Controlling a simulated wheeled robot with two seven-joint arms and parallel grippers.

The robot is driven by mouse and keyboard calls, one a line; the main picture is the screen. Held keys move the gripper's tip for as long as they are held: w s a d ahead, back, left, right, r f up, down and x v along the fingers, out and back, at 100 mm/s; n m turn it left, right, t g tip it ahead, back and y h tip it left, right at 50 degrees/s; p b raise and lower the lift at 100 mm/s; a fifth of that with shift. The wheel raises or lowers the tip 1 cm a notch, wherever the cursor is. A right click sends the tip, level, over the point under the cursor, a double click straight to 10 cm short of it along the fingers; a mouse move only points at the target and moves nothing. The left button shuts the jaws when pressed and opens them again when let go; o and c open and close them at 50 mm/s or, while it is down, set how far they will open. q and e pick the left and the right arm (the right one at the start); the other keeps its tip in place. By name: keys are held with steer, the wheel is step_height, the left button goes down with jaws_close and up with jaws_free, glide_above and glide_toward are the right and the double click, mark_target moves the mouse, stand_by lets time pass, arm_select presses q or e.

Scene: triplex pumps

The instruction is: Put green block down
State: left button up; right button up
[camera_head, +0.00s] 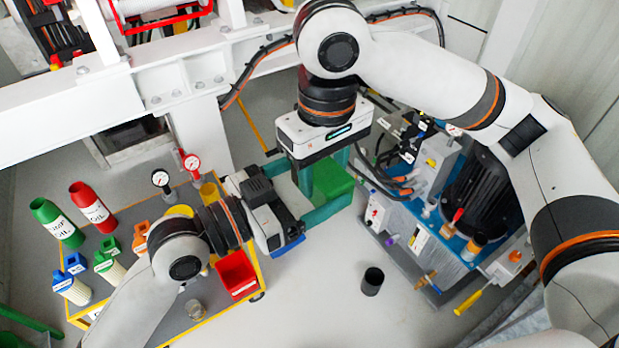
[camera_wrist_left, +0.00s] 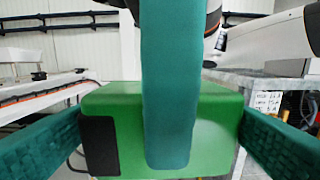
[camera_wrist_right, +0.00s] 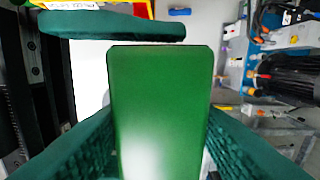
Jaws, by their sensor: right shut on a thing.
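The green block (camera_head: 333,182) is in the air beneath my right wrist in the head view. My right gripper (camera_wrist_right: 160,135) is shut on it, with a teal finger on each side in the right wrist view. The block (camera_wrist_left: 215,125) also fills the middle of the left wrist view, behind one upright teal finger of my right gripper. My left gripper (camera_wrist_left: 165,148) is open around the block, one finger at each side. In the head view, the grippers partly hide the block.
A grey-topped cart (camera_head: 120,285) at left carries oil bottles, gauges, small colored parts and a red bin (camera_head: 237,274). A pump unit (camera_head: 425,215) stands at right. A black cup (camera_head: 372,281) is on the pale floor, with open floor around it. White beams cross behind.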

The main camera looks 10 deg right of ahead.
arm_select(q)
steer(key=shift+w+a, duration=0.1)
steer(key=shift+w, duration=0.1)
steer(key=c, duration=0.6)
arm_select(e)
steer(key=shift+s, duration=0.1)
arm_select(q)
steer(key=shift+c, duration=0.4)
arm_select(e)
steer(key=o, duration=1.3)
steer(key=shift+o, duration=0.2)
steer(key=shift+r, duration=0.1)
